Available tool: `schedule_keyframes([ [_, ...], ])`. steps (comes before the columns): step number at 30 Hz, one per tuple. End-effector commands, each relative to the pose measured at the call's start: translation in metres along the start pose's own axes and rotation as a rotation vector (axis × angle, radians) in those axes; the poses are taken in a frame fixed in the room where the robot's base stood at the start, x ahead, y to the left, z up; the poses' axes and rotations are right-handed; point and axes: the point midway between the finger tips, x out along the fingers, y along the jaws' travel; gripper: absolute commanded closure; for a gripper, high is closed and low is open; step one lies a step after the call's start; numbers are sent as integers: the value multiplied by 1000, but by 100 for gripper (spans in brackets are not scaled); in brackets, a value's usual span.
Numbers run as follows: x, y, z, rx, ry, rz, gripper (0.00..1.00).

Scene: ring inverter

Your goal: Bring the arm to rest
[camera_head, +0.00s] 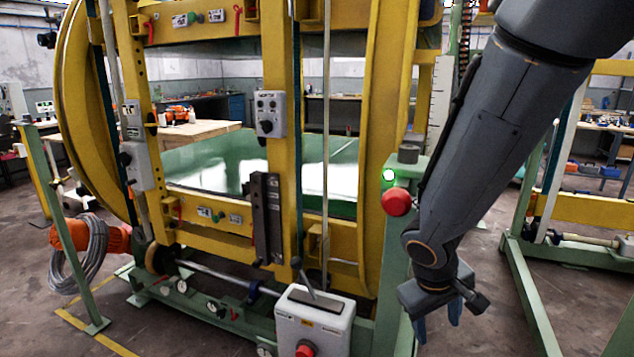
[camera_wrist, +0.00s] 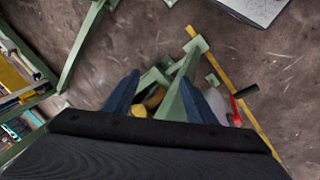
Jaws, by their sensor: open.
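My arm (camera_head: 485,130) hangs down across the right side of the head view, in front of the ring inverter's right side. My gripper (camera_head: 437,326) points down at its lower end, with blue fingertips. In the wrist view the two blue fingers of my gripper (camera_wrist: 162,95) stand apart, with nothing held between them. Beyond them lie the floor and green steel base parts. The yellow ring inverter (camera_head: 375,150) fills the middle of the head view, with a green bed inside it.
A green post with a red button (camera_head: 397,202) and a lit green lamp stands close left of my arm. A grey control box (camera_head: 314,322) with a lever is at the front. A green frame (camera_head: 530,290) stands at right.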

Motion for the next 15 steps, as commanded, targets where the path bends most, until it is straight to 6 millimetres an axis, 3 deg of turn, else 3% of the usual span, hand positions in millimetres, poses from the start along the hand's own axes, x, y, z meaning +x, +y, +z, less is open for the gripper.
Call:
schedule_keyframes([
  [7, -18, -18, 15, -99, -6, 17, 49],
  [15, -1, -57, 29, -31, -52, -50, 49],
])
